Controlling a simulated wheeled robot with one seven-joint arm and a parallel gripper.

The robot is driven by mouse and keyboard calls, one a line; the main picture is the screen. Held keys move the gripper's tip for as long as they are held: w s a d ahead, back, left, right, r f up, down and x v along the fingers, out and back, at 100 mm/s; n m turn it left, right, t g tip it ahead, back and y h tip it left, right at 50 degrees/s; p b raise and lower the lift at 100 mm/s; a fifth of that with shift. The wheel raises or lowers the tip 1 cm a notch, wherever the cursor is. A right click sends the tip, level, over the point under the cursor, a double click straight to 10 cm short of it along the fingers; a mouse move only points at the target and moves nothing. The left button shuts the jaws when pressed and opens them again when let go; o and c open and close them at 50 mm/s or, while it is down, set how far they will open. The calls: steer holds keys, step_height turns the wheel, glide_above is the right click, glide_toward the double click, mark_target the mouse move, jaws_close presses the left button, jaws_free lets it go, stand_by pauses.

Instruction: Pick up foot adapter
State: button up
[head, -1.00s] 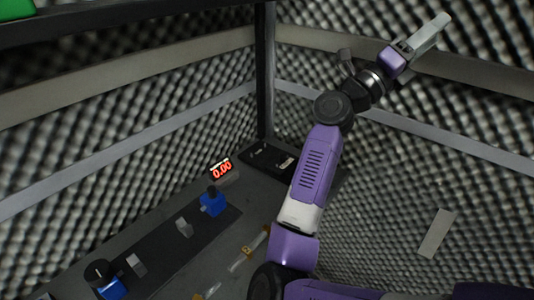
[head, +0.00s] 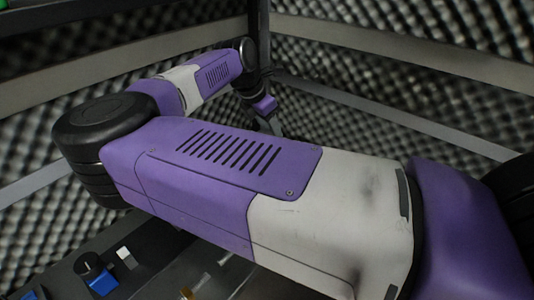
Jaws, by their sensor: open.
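I cannot make out a foot adapter for certain; my arm crosses the middle of the head view and hides most of the bench. My gripper (head: 268,124) shows small and partly hidden beyond my arm, near the back corner, with its grey fingers pointing down. It is open, and I see nothing between its fingers. What lies right below it is hidden.
A blue device with a black knob (head: 97,275) and a small white block (head: 125,257) sit on the bench at lower left. A small orange-yellow item (head: 187,294) shows at the bottom edge. Foam walls with grey rails (head: 400,120) enclose the bench.

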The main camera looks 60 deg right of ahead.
steer(key=shift+s+a+f+m, duration=0.2)
steer(key=shift+s+f+m, duration=0.1)
steer(key=shift+f, duration=0.15)
steer(key=shift+p+x, duration=0.75)
steer(key=shift+x, duration=2.7)
steer(key=shift+w+a, duration=0.15)
jaws_close()
